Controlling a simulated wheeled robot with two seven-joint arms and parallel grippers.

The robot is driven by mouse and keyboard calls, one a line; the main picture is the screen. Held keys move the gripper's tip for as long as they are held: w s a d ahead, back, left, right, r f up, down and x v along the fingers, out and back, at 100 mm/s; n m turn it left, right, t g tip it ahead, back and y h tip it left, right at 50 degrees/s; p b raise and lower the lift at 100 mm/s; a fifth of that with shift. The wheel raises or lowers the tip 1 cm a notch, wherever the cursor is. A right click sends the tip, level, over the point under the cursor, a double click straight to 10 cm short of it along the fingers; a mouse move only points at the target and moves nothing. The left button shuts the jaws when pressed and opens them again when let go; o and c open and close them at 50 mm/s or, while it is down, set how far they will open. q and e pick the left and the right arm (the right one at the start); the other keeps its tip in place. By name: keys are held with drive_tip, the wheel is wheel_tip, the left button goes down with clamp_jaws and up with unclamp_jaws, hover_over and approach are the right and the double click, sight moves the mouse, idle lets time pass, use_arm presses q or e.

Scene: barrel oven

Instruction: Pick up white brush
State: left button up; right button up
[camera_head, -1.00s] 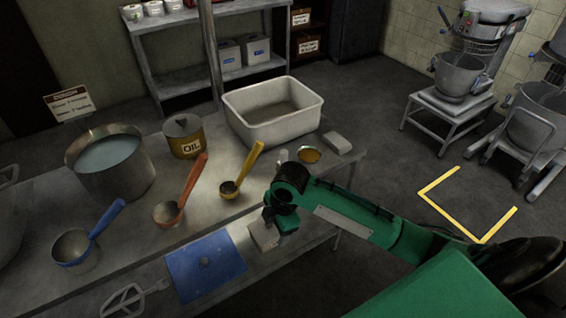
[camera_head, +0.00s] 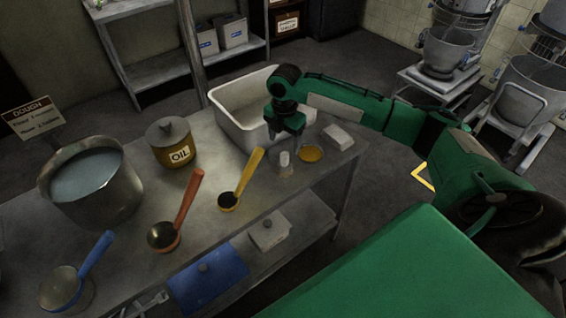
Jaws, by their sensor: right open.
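A small upright thing with a white top (camera_head: 284,158) stands on the table near its right end; it may be the white brush, but it is too small to tell. My right gripper (camera_head: 287,146) points down close above it, with its jaws open and empty. Whether the jaws surround the white top I cannot tell. My left gripper is not in view.
A white tub (camera_head: 232,128) stands behind my right gripper. A yellow round dish (camera_head: 311,154) and a pale block (camera_head: 338,137) lie to the right. Yellow (camera_head: 240,180), orange (camera_head: 180,210) and blue (camera_head: 82,270) ladles, an oil pot (camera_head: 172,148) and a large pot (camera_head: 92,180) stand leftward.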

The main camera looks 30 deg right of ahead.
sight(284, 154)
wheel_tip(284, 154, down, 3)
drive_tip(key=shift+w+f, duration=0.15)
wheel_tip(284, 154, down, 3)
drive_tip(key=shift+r+p, duration=0.1)
drive_tip(key=shift+p, duration=0.65)
wheel_tip(284, 154, down, 3)
drive_tip(key=shift+r, duration=0.2)
drive_tip(key=shift+f, duration=0.45)
drive_tip(key=c, duration=1)
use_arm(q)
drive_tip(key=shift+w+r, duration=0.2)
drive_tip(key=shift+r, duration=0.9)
use_arm(e)
drive_tip(key=shift+c, duration=0.2)
